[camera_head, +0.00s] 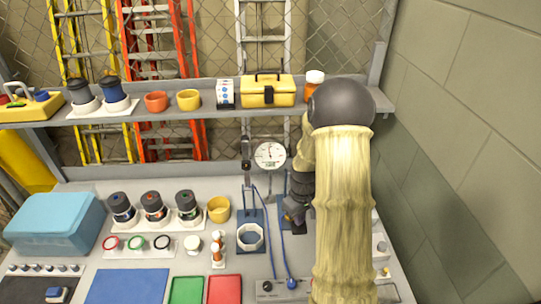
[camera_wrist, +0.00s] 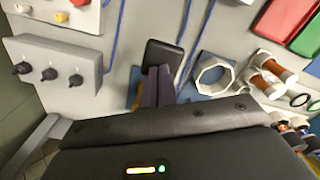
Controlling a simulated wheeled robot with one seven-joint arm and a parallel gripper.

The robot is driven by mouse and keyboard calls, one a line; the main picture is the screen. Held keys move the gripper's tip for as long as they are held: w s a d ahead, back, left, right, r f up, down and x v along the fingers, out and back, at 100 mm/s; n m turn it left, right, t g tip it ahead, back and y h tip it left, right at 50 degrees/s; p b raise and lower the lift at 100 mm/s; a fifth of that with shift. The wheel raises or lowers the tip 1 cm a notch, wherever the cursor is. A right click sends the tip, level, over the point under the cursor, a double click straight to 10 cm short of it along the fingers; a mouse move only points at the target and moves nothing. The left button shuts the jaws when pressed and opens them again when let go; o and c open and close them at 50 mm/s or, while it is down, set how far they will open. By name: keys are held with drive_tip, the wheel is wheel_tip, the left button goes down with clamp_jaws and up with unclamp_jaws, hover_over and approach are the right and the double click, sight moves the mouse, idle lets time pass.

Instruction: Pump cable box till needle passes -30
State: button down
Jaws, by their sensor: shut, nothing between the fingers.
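A round white gauge (camera_head: 270,155) stands at the back of the bench. Its needle is too small to read. A grey box (camera_head: 284,288) with a dark knob and a blue plug sits at the front edge, and blue cables run back from it. I cannot tell for certain which part is the cable box. My gripper (camera_head: 294,212) is low over the bench, in front of the gauge. In the wrist view, my gripper (camera_wrist: 158,84) is shut and empty, its fingertips by a flat black pad (camera_wrist: 163,55); whether they touch it is unclear.
A white octagonal ring (camera_head: 250,237) on a blue base stands just left of my gripper. A grey box with several dark knobs (camera_wrist: 50,72) is close on the other side. My arm hides part of the bench's right side. A shelf (camera_head: 215,113) crosses above.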

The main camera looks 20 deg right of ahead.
wheel_tip(320, 180, up, 10)
drive_tip(key=p, duration=0.6)
drive_tip(key=shift+f+p, duration=0.2)
drive_tip(key=shift+p, duration=0.1)
drive_tip(key=shift+w, duration=0.1)
wheel_tip(320, 180, down, 5)
drive_tip(key=b, duration=0.3)
drive_tip(key=shift+r, duration=0.15)
wheel_tip(320, 180, down, 8)
drive_tip(key=b, duration=0.6)
drive_tip(key=shift+f, duration=0.25)
wheel_tip(320, 180, up, 13)
drive_tip(key=p, duration=0.9)
drive_tip(key=shift+p, duration=0.4)
